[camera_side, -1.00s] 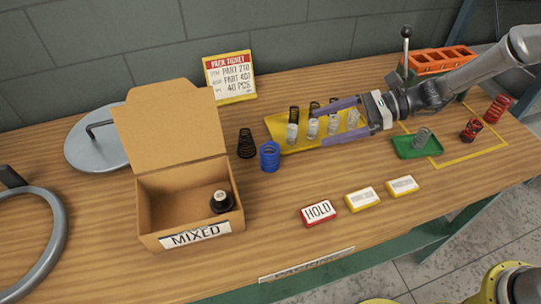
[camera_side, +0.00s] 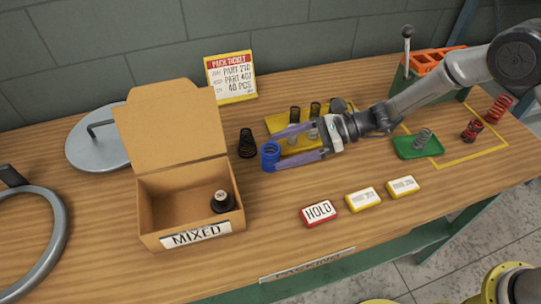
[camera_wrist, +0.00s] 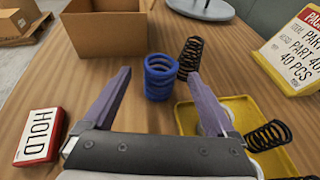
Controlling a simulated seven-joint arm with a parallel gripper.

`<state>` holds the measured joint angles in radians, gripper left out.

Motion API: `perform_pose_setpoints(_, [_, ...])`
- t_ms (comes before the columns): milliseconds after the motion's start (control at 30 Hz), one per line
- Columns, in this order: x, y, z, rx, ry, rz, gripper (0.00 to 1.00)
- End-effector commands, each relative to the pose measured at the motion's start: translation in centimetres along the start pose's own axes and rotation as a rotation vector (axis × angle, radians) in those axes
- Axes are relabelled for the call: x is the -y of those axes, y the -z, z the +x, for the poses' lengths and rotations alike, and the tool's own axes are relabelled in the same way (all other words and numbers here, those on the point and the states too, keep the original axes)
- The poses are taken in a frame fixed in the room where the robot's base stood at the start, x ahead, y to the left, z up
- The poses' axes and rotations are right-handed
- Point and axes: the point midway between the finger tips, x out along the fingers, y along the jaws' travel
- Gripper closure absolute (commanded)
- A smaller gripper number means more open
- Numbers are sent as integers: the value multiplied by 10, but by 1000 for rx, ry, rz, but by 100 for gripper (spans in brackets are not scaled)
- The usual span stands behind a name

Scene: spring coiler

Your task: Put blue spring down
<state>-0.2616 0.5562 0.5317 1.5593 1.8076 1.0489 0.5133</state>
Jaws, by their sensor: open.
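The blue spring (camera_side: 270,155) stands upright on the wooden table, between the cardboard box and the yellow tray. It also stands upright in the wrist view (camera_wrist: 160,77), just ahead of my fingertips. My gripper (camera_side: 282,148) is open and low over the table, its purple fingers reaching toward the blue spring from the right. In the wrist view my gripper (camera_wrist: 158,85) has its fingers spread wide with nothing held; the spring lies in line with the gap.
A black spring (camera_side: 247,143) stands just behind the blue one. The yellow tray (camera_side: 283,122) with several springs lies partly under my gripper. The open box (camera_side: 160,205) marked MIXED is at left. The HOLD block (camera_side: 319,213) sits in front on the table.

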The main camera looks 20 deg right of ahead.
Motion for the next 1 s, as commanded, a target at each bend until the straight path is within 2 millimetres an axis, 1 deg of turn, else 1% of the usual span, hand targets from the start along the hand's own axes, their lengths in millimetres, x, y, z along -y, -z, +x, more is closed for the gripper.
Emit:
perform_pose_setpoints(33, [-1,0,9,-1,-4,0,9])
perform_pose_setpoints(100, [-1,-1,20,-1,-4,-2,9])
perform_pose_setpoints(200, [0,-1,32,-1,-3,-2,9])
perform_pose_setpoints(300, [0,0,37,-1,-1,-1,9])
perform_pose_setpoints(467, [0,0,36,-1,0,0,9])
perform_pose_setpoints(567, [0,0,36,-2,0,0,25])
perform_pose_setpoints(600, [0,0,36,-2,0,0,32])
perform_pose_setpoints(767, [0,0,36,-2,0,0,61])
perform_pose_setpoints(900, [0,0,36,-2,0,-1,86])
perform_pose_setpoints(967, [0,0,36,-2,0,-1,97])
perform_pose_setpoints(1000, [0,0,36,-2,0,-1,100])
